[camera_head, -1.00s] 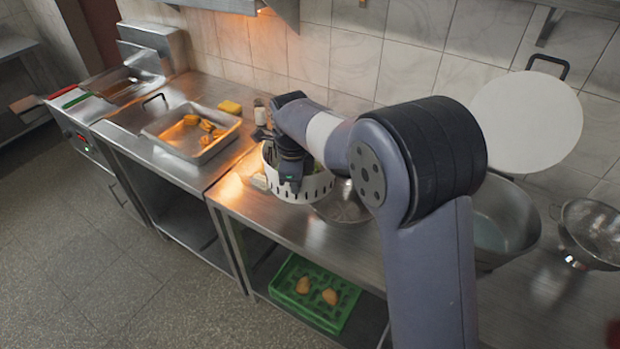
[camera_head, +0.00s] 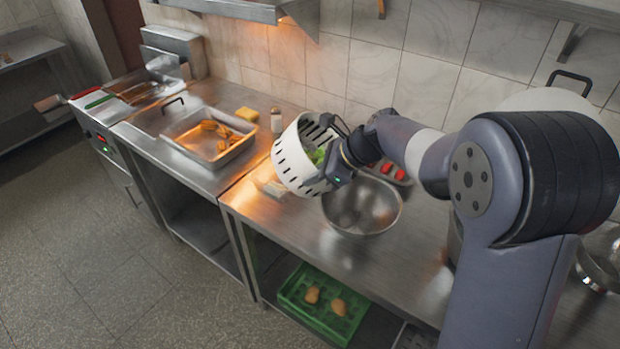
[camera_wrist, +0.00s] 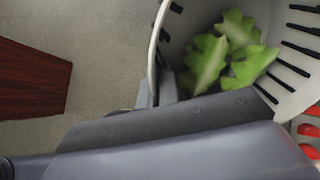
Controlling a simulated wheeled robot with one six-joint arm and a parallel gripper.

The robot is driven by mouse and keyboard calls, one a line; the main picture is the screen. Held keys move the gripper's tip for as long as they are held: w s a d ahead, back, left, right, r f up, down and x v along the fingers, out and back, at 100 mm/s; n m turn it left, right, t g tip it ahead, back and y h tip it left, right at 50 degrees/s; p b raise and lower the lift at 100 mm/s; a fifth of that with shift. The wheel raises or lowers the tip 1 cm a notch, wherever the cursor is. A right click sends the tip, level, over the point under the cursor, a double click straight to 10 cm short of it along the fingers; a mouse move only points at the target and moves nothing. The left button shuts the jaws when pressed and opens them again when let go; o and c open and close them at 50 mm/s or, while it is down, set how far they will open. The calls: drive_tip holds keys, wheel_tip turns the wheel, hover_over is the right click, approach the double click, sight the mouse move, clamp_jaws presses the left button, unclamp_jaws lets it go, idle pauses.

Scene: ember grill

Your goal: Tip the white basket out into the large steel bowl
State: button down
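The white slotted basket (camera_head: 293,157) is tilted toward the right, above the counter and just left of the large steel bowl (camera_head: 362,207). Green leaves (camera_head: 319,156) lie inside it; they also show in the wrist view (camera_wrist: 232,50) against the basket wall (camera_wrist: 296,92). My gripper (camera_head: 338,172) is at the basket's right rim and appears shut on it. The fingertips are mostly hidden by the basket and my wrist. The steel bowl stands upright on the counter below and right of the basket, and the part of its inside that shows looks empty.
A steel tray (camera_head: 180,147) with orange-brown pieces sits on the left counter, near a yellow sponge-like block (camera_head: 247,114) and a shaker (camera_head: 276,120). Red items (camera_head: 387,170) lie behind the bowl. A green crate (camera_head: 297,285) is on the lower shelf.

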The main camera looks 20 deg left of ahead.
drive_tip(key=shift+d+r+y, duration=0.35)
drive_tip(key=shift+d+y, duration=0.1)
drive_tip(key=shift+y, duration=0.35)
drive_tip(key=shift+w+d+f+y+b, duration=0.1)
drive_tip(key=shift+d+f+y+b, duration=0.25)
drive_tip(key=shift+b, duration=0.45)
drive_tip(key=y+b, duration=0.1)
drive_tip(key=b, duration=0.2)
drive_tip(key=d+y+b, duration=0.1)
drive_tip(key=y+b, duration=0.1)
drive_tip(key=b, duration=0.1)
drive_tip(key=shift+d+r, duration=0.25)
drive_tip(key=shift+r, duration=0.05)
drive_tip(key=w+d+f+m+y+b, duration=0.1)
drive_tip(key=d+f+m+y+b, duration=0.1)
drive_tip(key=d+y+b, duration=0.9)
drive_tip(key=f+y+b, duration=0.1)
drive_tip(key=y+b, duration=0.1)
drive_tip(key=b, duration=0.1)
drive_tip(key=shift+f+t+b, duration=0.2)
drive_tip(key=shift+t+b, duration=0.1)
drive_tip(key=shift+d+b, duration=0.2)
drive_tip(key=shift+b, duration=0.5)
drive_tip(key=shift+d+r+y, duration=0.1)
drive_tip(key=shift+r+y, duration=0.05)
drive_tip(key=shift+y, duration=0.1)
